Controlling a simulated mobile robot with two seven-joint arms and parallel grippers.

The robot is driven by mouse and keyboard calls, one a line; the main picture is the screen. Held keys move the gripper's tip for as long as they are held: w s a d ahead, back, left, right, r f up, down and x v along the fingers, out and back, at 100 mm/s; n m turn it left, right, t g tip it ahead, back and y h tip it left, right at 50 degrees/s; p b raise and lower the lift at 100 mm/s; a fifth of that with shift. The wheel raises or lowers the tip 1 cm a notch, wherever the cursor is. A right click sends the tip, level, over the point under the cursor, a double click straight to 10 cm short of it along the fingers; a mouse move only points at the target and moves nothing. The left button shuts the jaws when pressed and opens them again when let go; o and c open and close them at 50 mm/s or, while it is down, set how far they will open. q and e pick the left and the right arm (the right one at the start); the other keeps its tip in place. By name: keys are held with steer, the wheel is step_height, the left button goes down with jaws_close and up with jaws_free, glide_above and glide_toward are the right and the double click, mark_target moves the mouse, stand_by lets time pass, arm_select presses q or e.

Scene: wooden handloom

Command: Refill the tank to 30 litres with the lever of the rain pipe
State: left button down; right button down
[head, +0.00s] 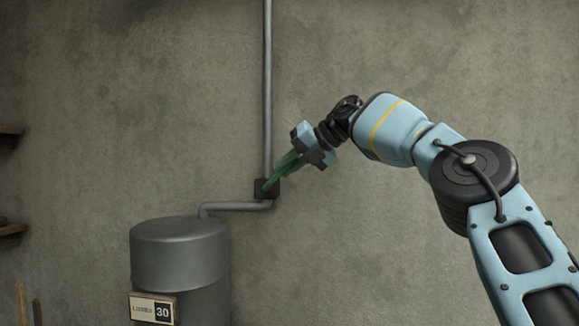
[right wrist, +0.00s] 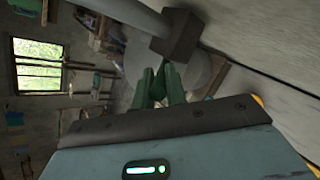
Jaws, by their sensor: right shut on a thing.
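The grey metal tank (head: 180,255) stands at the lower left of the head view. Its sign (head: 152,309) reads 30 beside a label that looks like "litres". The rain pipe (head: 268,90) runs down the wall to a dark valve block (head: 266,189), which also shows in the right wrist view (right wrist: 178,36). My right gripper (head: 272,182) has its green fingers at this block, shut on the lever. The lever itself is largely hidden by the fingers, also in the right wrist view (right wrist: 162,75), so its angle cannot be told. My left gripper is not in view.
A bent outlet pipe (head: 235,207) leads from the block to the tank top. Wooden shelf ends (head: 10,235) show at the left edge. The wall around my right arm is bare. The right wrist view shows a window (right wrist: 40,65) and cluttered furniture farther off.

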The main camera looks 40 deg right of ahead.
stand_by(0.3)
steer(key=c, duration=1.4)
jaws_free()
steer(key=shift+c, duration=0.2)
steer(key=shift+r, duration=0.1)
steer(key=v, duration=0.7)
steer(key=shift+s+r, duration=0.2)
steer(key=shift+s, duration=0.15)
steer(key=shift+d, duration=0.1)
